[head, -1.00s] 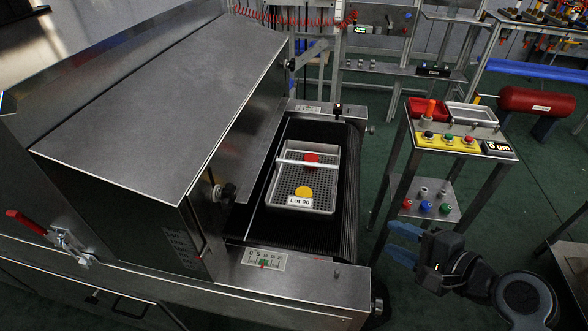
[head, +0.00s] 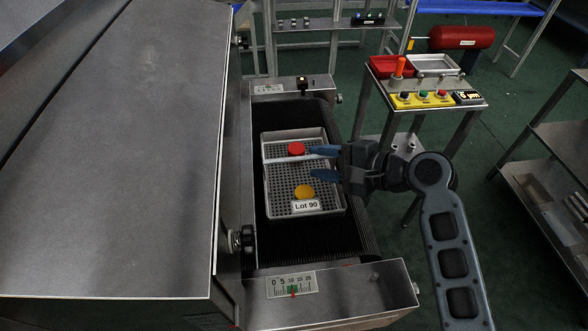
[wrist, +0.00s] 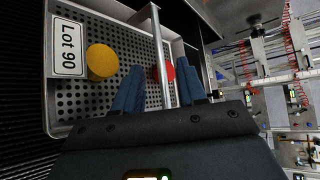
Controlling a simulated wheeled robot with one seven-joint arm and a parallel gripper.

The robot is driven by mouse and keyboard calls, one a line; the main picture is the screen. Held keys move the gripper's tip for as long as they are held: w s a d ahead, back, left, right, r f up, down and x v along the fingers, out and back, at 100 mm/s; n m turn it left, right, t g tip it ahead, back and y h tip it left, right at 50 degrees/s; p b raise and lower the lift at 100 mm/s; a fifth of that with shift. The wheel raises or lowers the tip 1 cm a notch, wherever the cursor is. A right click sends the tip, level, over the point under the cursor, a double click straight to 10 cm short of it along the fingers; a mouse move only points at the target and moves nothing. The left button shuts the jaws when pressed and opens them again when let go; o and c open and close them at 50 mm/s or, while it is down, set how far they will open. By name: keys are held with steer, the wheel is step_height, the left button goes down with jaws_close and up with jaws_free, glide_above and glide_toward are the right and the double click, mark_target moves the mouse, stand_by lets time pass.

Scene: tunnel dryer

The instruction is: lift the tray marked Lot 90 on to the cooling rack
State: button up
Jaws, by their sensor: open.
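The perforated metal tray marked Lot 90 (head: 271,196) sits on the dark conveyor belt just outside the dryer mouth. It has a bar handle across its middle (head: 279,160) and holds a red disc (head: 296,149) and a yellow disc (head: 305,191). My gripper (head: 318,162) is open over the tray's right side, its blue fingers pointing left. In the wrist view, the tray (wrist: 120,23) shows its label, and the handle bar (wrist: 160,55) runs between the two open fingertips (wrist: 160,85). I cannot tell whether they touch it. I cannot identify a cooling rack for sure.
The steel dryer hood (head: 110,150) stands close on the left. A control stand (head: 425,100) with buttons, a red bin and a small tray is at the upper right. A shelf unit (head: 560,150) stands at the far right. Green floor lies between.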

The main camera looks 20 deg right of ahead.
mark_target(307, 159)
steer(key=x, duration=0.5)
steer(key=shift+w+d+f, duration=0.15)
steer(key=shift+w+f, duration=0.15)
steer(key=shift+w, duration=0.05)
steer(key=shift+c, duration=0.4)
jaws_close()
